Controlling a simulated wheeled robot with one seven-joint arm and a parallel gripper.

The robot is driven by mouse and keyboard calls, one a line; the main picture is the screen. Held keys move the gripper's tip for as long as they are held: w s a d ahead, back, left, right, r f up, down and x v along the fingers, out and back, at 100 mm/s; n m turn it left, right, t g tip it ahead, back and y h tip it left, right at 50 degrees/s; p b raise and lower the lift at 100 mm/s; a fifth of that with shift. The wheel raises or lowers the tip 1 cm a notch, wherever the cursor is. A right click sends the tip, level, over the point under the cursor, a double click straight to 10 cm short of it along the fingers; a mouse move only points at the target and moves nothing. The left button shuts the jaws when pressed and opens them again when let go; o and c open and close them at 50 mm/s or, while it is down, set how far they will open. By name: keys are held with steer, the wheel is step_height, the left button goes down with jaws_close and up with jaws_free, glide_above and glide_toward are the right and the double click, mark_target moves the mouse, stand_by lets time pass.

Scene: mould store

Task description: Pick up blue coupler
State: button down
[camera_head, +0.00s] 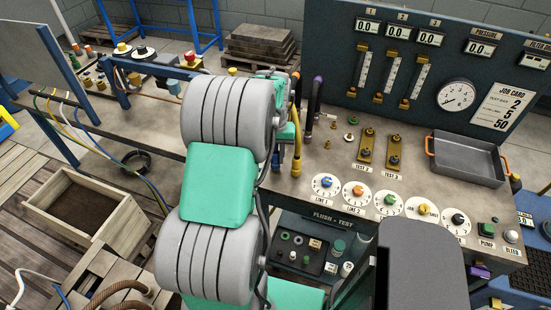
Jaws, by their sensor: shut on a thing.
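A small blue piece (326,182) sits at the centre of the white disc marked LINE 1, on the bench's front edge. I cannot tell whether it is the blue coupler or a fixed fitting. My grey and teal arm fills the middle of the view. Some teal parts near my wrist show just past it, beside the hoses. My jaws are hidden behind the arm, and so is anything between them.
Yellow (297,140) and dark hoses (315,100) rise close to the right of my arm. A grey tray (468,158) with orange handles sits at the right. A dark gauge panel (440,60) stands at the back. A wooden crate (75,235) lies at the lower left.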

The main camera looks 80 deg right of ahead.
steer(key=shift+d+r, duration=0.1)
steer(key=shift+r, duration=0.45)
steer(key=s+a+r+b, duration=0.4)
steer(key=s+a+r, duration=0.4)
steer(key=s+r, duration=0.3)
steer(key=shift+s+a+r, duration=0.15)
steer(key=shift+s+r, duration=0.1)
steer(key=shift+r, duration=0.2)
stand_by(0.6)
